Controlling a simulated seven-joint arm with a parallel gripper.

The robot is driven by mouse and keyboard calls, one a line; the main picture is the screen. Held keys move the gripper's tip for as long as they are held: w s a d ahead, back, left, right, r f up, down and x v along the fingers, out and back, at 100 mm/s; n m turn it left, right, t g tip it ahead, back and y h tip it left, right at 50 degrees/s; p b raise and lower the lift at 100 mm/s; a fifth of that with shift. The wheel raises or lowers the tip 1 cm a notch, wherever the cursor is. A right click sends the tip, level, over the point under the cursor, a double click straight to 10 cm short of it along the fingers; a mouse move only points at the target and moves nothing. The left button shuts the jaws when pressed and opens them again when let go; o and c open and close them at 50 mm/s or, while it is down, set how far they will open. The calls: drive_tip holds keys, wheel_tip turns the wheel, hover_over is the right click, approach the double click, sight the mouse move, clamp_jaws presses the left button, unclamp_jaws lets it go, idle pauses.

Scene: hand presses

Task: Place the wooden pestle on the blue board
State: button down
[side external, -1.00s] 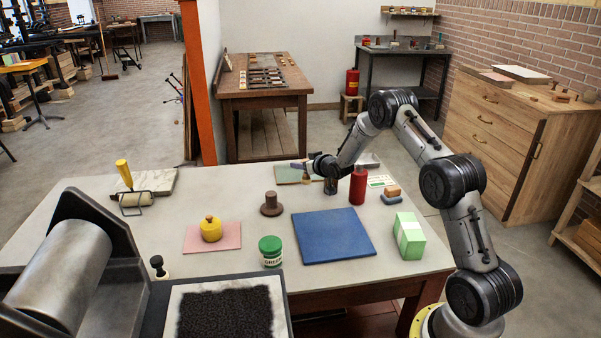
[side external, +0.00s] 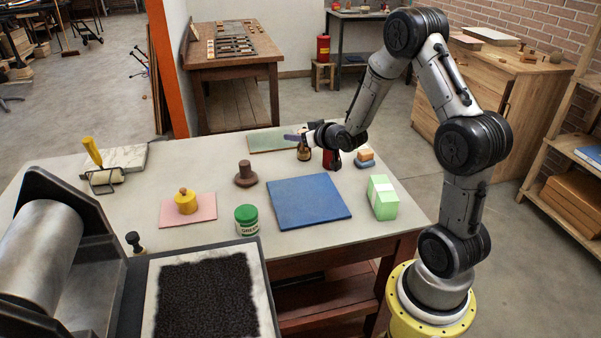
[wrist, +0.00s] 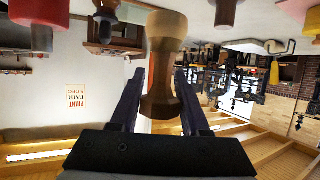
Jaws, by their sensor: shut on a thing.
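The wooden pestle (wrist: 161,60) is in the wrist view, brown with a paler, wider end. It stands between the two fingers of my gripper (wrist: 160,102), which are closed on its narrower part. In the side view my gripper (side external: 296,137) is low over the far part of the table, beyond the blue board and to its left of the red bottle. A small brown shape (side external: 304,153) shows below the fingers; I cannot tell whether it is the pestle or a bottle behind it. The blue board (side external: 308,201) lies flat and bare at the table's middle right.
A red bottle (side external: 332,159) stands close to my gripper. A green-and-white box (side external: 382,198) is right of the board. A green jar (side external: 247,220), a yellow weight (side external: 186,203) on a pink sheet and a brown stamp (side external: 245,175) are left. A green sheet (side external: 273,139) lies behind.

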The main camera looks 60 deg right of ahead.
drive_tip(key=s+a+r, duration=0.1)
drive_tip(key=s+a, duration=0.4)
drive_tip(key=s, duration=0.3)
drive_tip(key=s+a+r, duration=0.1)
drive_tip(key=s+a, duration=0.4)
drive_tip(key=s, duration=0.3)
hover_over(301, 193)
wheel_tip(301, 193, down, 9)
drive_tip(key=shift+r, duration=0.1)
drive_tip(key=shift+w+d+f, duration=0.1)
drive_tip(key=shift+f, duration=1.5)
drive_tip(key=shift+f, duration=0.1)
drive_tip(key=shift+c, duration=1.9)
unclamp_jaws()
